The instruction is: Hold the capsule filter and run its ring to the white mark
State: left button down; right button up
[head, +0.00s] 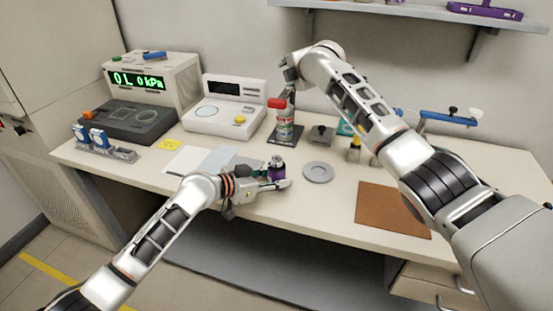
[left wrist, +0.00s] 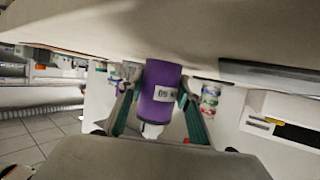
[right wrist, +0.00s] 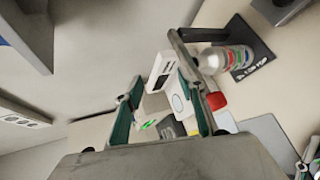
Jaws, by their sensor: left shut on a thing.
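The purple cylinder (head: 277,172), which I take to be the capsule filter, has a grey and dark top in the head view. In the left wrist view the cylinder (left wrist: 162,80) shows a white label and a white end. My left gripper (head: 275,185) is shut on it near the table's front edge; its fingers (left wrist: 157,92) lie on both sides. I cannot make out a white mark on the ring.
A grey disc (head: 318,172) lies right of the cylinder. A brown mat (head: 392,211) lies farther right. Instruments (head: 228,112) stand at the back left.

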jog(key=w+d+r+n+t, duration=0.2)
jog(key=w+d+n+t, duration=0.1)
jog(key=w+d+t, duration=0.15)
jog(key=n+g+y, duration=1.4)
jog(key=n+g, duration=0.1)
jog(key=n, duration=1.1)
send_near(281, 159)
jog(key=a, duration=0.7)
jog(key=w+a, duration=0.1)
jog(key=a, duration=0.3)
jog(key=shift+w+a+f, duration=0.1)
jog(key=shift+w, duration=0.05)
grip_shut()
